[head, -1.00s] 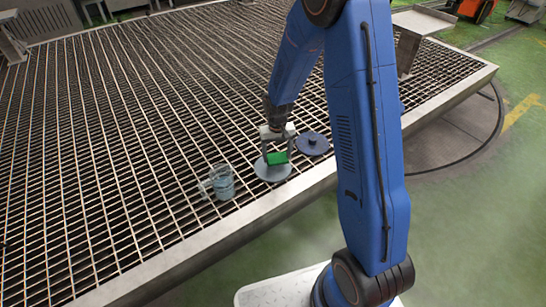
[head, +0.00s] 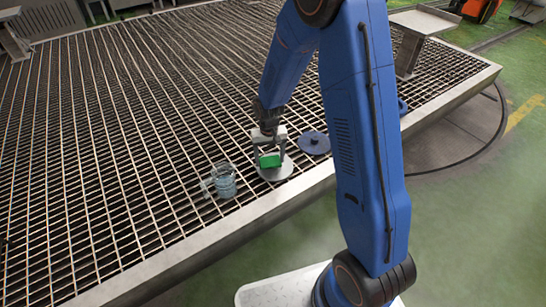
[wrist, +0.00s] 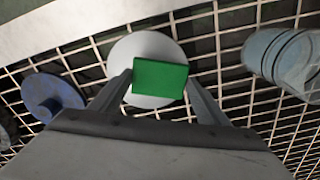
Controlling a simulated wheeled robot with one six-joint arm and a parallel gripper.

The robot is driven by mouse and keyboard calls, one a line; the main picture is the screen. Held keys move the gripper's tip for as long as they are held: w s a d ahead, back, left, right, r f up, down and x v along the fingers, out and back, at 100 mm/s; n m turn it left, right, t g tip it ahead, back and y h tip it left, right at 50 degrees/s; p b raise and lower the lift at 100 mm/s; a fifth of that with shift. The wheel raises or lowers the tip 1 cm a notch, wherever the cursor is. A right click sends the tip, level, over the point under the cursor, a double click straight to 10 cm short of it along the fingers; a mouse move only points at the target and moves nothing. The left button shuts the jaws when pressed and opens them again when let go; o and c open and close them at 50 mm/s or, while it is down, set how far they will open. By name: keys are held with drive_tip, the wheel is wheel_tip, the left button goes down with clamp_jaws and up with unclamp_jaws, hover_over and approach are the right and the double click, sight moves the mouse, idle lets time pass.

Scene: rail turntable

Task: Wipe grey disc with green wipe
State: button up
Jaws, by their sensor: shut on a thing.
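The grey disc (head: 273,174) lies flat on the grating near its front edge. It also shows in the wrist view (wrist: 150,50), partly covered by the green wipe. The green wipe (head: 270,160) is a small block held between the fingers of my gripper (head: 268,152). In the wrist view the green wipe (wrist: 160,78) sits between the two fingertips of my gripper (wrist: 160,82), in front of the disc. My gripper is shut on the wipe, over the disc. I cannot tell whether the wipe touches the disc.
The metal grating (head: 120,150) is mostly free on the left. A raised metal plate (head: 424,22) stands at the back right.

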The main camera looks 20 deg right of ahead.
drive_tip(key=shift+r, duration=4)
